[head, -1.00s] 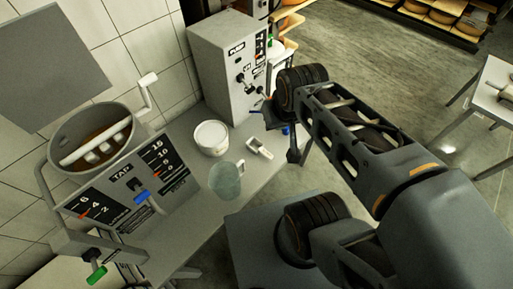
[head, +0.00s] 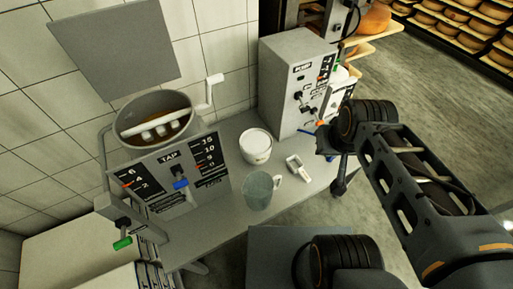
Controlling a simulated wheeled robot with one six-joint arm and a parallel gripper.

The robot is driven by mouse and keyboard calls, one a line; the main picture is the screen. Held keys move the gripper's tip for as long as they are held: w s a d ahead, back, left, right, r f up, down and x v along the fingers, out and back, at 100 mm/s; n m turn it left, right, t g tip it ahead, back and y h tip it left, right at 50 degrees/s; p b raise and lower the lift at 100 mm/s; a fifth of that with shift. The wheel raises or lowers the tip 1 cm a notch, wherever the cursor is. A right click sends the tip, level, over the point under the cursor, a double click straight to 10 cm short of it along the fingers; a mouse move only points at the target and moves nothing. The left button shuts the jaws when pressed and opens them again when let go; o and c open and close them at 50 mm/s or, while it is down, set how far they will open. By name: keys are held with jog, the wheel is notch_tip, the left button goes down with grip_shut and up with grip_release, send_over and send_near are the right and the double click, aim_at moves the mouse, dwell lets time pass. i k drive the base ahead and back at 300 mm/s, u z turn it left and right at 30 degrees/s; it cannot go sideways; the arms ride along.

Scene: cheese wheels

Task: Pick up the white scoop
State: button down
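A small white piece with an open, frame-like shape, which looks like the white scoop (head: 298,167), lies on the grey table (head: 225,222) near its right edge in the head view. It is right of a white tub and a clear jug. My gripper (head: 338,168) is to the right of the scoop, by the table's right edge, and appears apart from it. My gripper is dark and partly hidden by my wrist, so its fingers are not clear and I cannot tell whether they are open or shut.
The white tub (head: 256,146) and clear jug (head: 258,191) stand close to the scoop. A grey pump box (head: 290,85) rises behind them. A tap panel (head: 180,175) with a vat (head: 153,118) stands at left. Cheese shelves (head: 440,35) are at the back right.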

aim_at(293, 162)
jog(key=k, duration=0.9)
jog(key=u, duration=0.6)
jog(key=i, duration=0.35)
jog(key=z, duration=0.4)
